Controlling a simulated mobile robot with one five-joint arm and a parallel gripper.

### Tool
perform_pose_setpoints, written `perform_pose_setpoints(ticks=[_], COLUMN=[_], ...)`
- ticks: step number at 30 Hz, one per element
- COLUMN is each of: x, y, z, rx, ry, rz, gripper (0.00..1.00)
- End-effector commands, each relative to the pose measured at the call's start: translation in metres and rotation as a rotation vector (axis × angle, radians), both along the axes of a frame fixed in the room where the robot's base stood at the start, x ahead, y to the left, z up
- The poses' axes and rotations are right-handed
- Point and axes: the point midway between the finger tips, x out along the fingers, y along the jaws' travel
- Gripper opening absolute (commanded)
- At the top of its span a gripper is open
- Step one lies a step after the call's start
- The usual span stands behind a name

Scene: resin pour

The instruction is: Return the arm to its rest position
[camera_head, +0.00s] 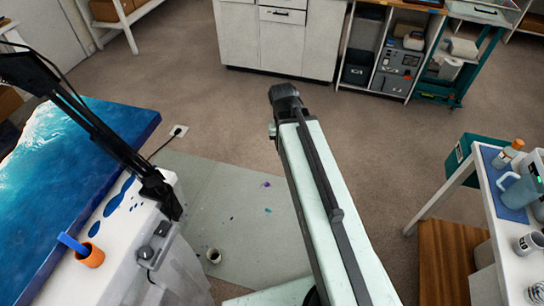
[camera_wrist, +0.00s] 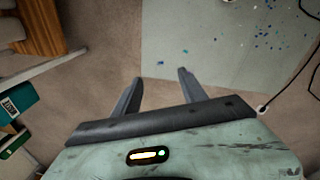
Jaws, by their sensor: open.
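My gripper (camera_wrist: 160,75) shows in the wrist view, its two grey fingers spread apart with nothing between them. Beneath it are brown carpet and the edge of a pale floor mat (camera_wrist: 228,35). In the head view my pale green arm (camera_head: 325,190) reaches up the middle of the picture, over the floor. It ends there in a dark joint (camera_head: 285,98). I cannot make out the gripper's fingers in the head view.
Left stand a blue resin tabletop (camera_head: 105,120), a white workbench (camera_head: 70,280) with an orange cup (camera_head: 90,255), and a black jointed stand arm (camera_head: 115,150). A white cart (camera_head: 515,265) stands right. Cabinets (camera_head: 280,45) line the back.

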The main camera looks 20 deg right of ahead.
Motion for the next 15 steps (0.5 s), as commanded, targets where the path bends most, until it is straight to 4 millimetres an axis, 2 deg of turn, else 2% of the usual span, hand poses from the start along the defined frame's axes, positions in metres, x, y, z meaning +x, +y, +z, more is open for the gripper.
perform_pose_setpoints(ticks=[1, 3, 5, 7, 13, 15], x=[-0.009, -0.015, -0.018, -0.019, -0.018, -0.018], y=[0.032, 0.061, 0.076, 0.082, 0.081, 0.081], z=[-0.001, -0.002, -0.002, -0.002, -0.002, 0.005], rx=[0.044, 0.092, 0.115, 0.126, 0.125, 0.125], ry=[0.014, 0.025, 0.032, 0.034, 0.034, 0.033], rz=[0.093, 0.186, 0.232, 0.253, 0.252, 0.251], gripper=[0.5, 0.5, 0.5, 0.5, 0.5, 0.5])
